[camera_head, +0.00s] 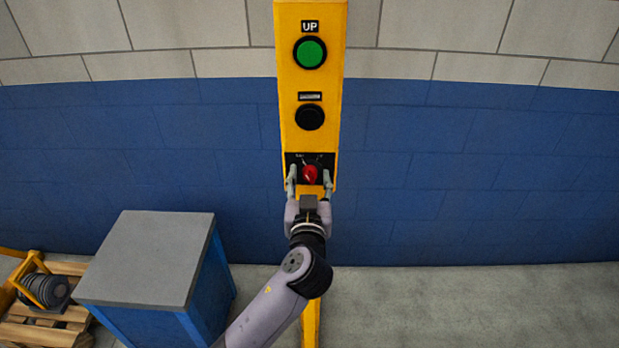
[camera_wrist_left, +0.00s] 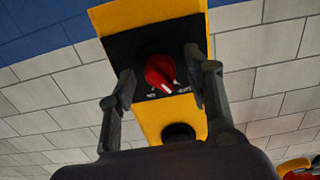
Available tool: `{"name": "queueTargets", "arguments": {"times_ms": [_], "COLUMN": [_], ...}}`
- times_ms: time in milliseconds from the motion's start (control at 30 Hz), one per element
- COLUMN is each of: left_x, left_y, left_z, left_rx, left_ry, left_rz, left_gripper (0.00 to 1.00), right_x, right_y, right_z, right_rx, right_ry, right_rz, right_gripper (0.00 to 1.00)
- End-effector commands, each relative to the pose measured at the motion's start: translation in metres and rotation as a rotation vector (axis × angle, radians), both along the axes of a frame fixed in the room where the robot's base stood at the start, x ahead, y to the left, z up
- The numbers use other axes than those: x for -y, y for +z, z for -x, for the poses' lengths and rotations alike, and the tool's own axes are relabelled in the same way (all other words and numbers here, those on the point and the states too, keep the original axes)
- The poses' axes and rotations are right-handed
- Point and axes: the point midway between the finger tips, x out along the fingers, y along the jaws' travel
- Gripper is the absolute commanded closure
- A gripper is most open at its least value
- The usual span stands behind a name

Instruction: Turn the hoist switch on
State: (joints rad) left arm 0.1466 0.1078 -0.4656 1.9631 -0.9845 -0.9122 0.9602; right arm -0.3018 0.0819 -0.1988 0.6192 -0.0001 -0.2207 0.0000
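The hoist switch is a red rotary knob (camera_head: 310,174) on a black plate at the lower end of a yellow control panel (camera_head: 289,100). The red knob (camera_wrist_left: 161,72) also shows in the left wrist view, with a white mark on it and small labels on the plate that I cannot read. My left gripper (camera_head: 310,180) is open, with one finger on each side of the knob. In the left wrist view the fingers (camera_wrist_left: 160,78) stand apart, with visible gaps to the knob. My right gripper is not in view.
Above the switch are a black button (camera_head: 310,117) and a green button (camera_head: 310,53) labelled UP. A blue cabinet with a grey top (camera_head: 150,259) stands at lower left, beside a wooden pallet (camera_head: 40,334). The floor at right is clear.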

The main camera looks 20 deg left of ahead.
Motion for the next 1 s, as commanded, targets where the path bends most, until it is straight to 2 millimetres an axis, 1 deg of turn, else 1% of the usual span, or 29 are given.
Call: {"name": "queueTargets", "arguments": {"times_ms": [33, 67, 667, 1000], "left_x": [-0.0001, -0.0001, -0.0003, -0.0003], "left_y": [0.0, 0.0, 0.0003, 0.0007], "left_z": [-0.0001, -0.0001, -0.0002, -0.0002], "left_rx": [0.0, 0.0, 0.001, -0.011], "left_ry": [0.0, 0.0, 0.0, 0.0], "left_rz": [0.0, 0.0, 0.0, -0.044], "left_gripper": [0.58, 0.6, 1.0, 1.0], "right_x": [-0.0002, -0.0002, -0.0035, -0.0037], "right_y": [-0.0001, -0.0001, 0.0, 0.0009], "right_z": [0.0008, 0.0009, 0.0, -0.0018], "right_rx": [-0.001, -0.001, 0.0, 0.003], "right_ry": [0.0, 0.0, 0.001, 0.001], "right_rz": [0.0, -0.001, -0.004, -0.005], "right_gripper": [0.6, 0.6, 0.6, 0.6]}}
